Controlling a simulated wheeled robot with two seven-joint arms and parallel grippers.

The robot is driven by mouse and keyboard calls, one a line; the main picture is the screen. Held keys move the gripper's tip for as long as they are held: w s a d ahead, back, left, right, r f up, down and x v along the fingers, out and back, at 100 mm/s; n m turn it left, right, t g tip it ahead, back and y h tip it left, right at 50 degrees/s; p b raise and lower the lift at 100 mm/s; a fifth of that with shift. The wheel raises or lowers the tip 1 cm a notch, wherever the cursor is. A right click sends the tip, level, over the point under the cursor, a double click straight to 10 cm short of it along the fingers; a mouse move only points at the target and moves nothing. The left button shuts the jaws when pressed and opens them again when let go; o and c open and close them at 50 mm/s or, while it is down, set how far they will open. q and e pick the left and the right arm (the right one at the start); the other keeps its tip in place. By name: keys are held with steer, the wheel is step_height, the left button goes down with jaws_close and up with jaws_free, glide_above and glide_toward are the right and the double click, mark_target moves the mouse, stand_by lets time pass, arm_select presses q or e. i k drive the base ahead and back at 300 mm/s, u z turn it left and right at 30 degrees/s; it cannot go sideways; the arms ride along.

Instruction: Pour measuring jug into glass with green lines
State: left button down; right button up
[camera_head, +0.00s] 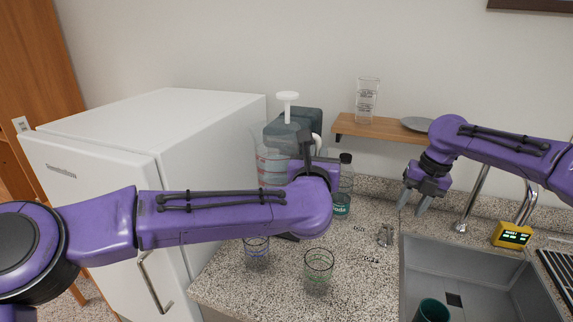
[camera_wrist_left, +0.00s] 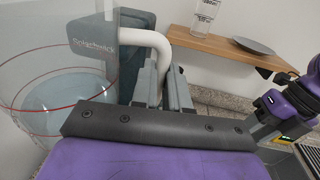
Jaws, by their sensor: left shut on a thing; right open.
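The measuring jug (camera_head: 268,165) is a large clear vessel with red lines, raised beside the fridge and roughly upright. It fills the left of the left wrist view (camera_wrist_left: 50,75), with a pale bluish surface low inside. My left gripper (camera_head: 313,153) is shut on its white handle (camera_wrist_left: 150,40). The glass with green lines (camera_head: 318,272) stands upright on the counter, in front of and below my left wrist. A glass with blue lines (camera_head: 256,253) stands to its left, its top partly hidden by my forearm. My right gripper (camera_head: 414,200) is open and empty above the counter.
A bottle with a teal label (camera_head: 343,190) stands behind my left wrist. A dark appliance (camera_head: 303,122) is behind the jug. The white fridge (camera_head: 110,165) is at left, the sink (camera_head: 455,265) at right. A wooden shelf (camera_head: 380,128) bears a clear glass and a plate.

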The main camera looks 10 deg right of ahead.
mark_target(319, 263)
steer(key=k, duration=1)
